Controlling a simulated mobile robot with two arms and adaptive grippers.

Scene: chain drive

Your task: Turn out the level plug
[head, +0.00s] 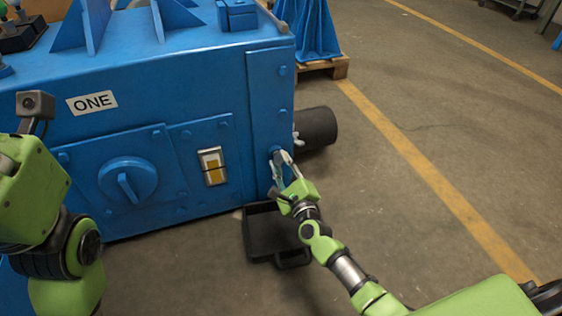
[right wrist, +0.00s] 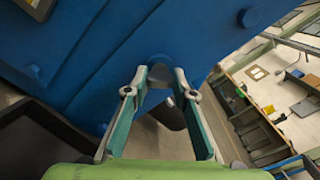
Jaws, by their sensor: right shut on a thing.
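The level plug (right wrist: 159,76) is a small round blue piece low on the right end of the big blue housing (head: 190,105). In the right wrist view it sits between my two fingertips, against the blue wall. My right gripper (head: 282,160) reaches it from the lower right in the head view and is shut on it; its fingers hide most of the plug there. In the right wrist view, the fingers of the gripper (right wrist: 160,82) flank the plug. Of my left arm only green links show at the left edge of the head view; its fingers are out of sight.
A black tray (head: 262,222) lies on the floor beneath my right gripper. A sight glass (head: 213,166) with yellow fill and a round blue knob (head: 128,181) are on the housing front. A dark cylinder (head: 316,128) juts out behind the plug.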

